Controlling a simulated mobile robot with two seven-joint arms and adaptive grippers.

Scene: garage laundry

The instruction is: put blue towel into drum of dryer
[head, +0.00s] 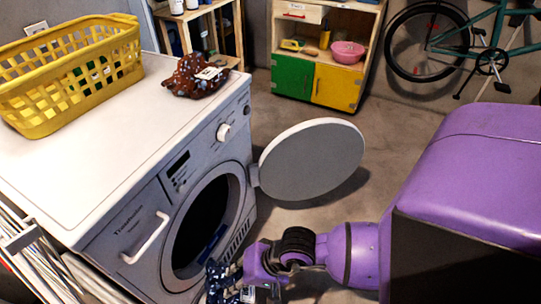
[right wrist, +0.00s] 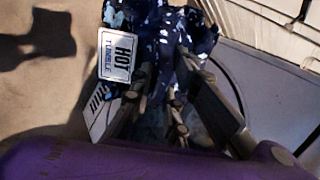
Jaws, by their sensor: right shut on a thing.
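The blue towel (head: 217,282) is dark blue with pale spots. It hangs from my right gripper (head: 238,284), low in front of the dryer (head: 110,235). In the right wrist view the blue towel (right wrist: 170,30) lies between the fingers of the right gripper (right wrist: 172,95), which is shut on it. A white tag reading "HOT TUMBLE" hangs from it. The dryer's round door (head: 312,160) stands open to the right, and the dark drum (head: 200,225) is exposed. The towel is outside the drum, near the opening's lower edge. My left gripper is out of view.
A cabinet (head: 318,82) with green and yellow doors and a bicycle (head: 470,45) stand behind. Floor beyond the open door is clear.

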